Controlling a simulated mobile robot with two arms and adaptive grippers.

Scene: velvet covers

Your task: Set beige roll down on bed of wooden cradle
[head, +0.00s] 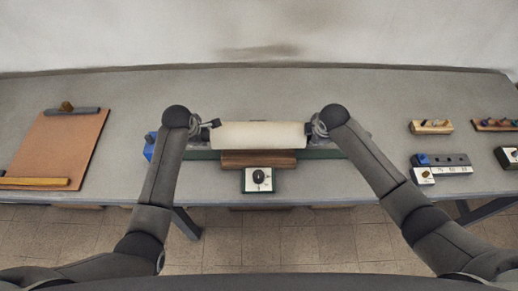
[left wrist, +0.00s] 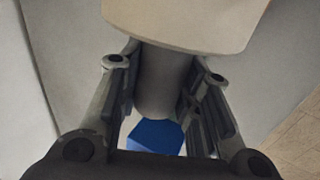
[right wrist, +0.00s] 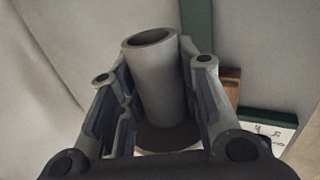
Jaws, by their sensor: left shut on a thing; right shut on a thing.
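The beige roll (head: 258,135) lies level across the middle of the head view, a grey core at each end. My left gripper (head: 206,129) is shut on the core at its left end; the left wrist view shows that core (left wrist: 162,80) between the fingers, below the beige roll end (left wrist: 180,22). My right gripper (head: 314,129) is shut on the core at the right end, a hollow grey tube (right wrist: 158,85) in the right wrist view. The brown wooden cradle (head: 258,159) shows just below the roll in the head view. The roll hides its far part, and I cannot tell whether they touch.
A green strip (head: 318,154) runs beside the cradle. A white panel with a dark knob (head: 259,179) stands in front. A blue block (head: 150,148) is at left, a brown board (head: 60,145) farther left. The table behind the roll is clear.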

